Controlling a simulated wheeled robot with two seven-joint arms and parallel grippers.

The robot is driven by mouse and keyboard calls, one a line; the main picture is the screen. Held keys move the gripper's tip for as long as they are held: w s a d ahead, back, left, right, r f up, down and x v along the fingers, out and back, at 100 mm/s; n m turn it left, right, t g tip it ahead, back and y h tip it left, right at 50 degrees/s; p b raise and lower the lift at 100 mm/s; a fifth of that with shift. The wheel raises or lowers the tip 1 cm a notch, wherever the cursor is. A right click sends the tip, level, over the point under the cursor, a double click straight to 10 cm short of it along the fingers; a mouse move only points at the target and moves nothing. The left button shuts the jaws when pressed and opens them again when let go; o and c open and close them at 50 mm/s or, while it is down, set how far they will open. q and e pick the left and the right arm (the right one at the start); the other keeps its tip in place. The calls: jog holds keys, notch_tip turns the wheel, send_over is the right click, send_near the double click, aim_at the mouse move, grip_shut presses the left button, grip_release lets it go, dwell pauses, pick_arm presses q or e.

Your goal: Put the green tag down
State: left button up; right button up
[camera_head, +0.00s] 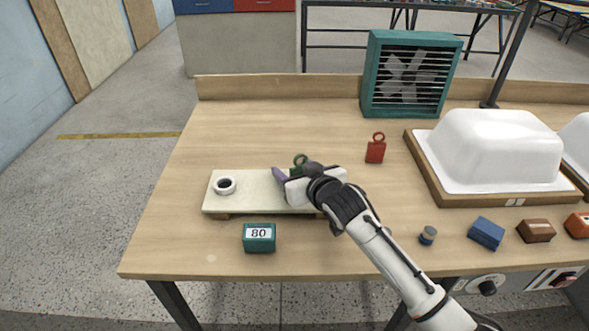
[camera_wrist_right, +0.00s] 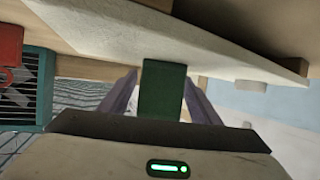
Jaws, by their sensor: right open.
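The green tag (camera_head: 300,160) shows its ring above my right gripper (camera_head: 283,174) in the head view; the gripper hides most of its body. In the right wrist view the tag's green body (camera_wrist_right: 162,90) lies between the two purple fingers, with a visible gap on each side, so the gripper (camera_wrist_right: 160,80) is open around it. The tag is at the pale board (camera_head: 255,188), which also shows in the wrist view (camera_wrist_right: 190,45); I cannot tell exactly how it rests there. My left gripper is not in view.
A teal box marked 80 (camera_head: 259,237) stands in front. A red tag (camera_head: 376,149), a teal fan (camera_head: 409,75) and a white tub shell (camera_head: 497,148) are to the right. The table's back left is clear.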

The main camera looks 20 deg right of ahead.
jog(key=shift+s+r, duration=0.2)
jog(key=shift+r, duration=0.1)
jog(key=v, duration=1.1)
jog(key=shift+s+p, duration=0.3)
jog(key=shift+p, duration=0.15)
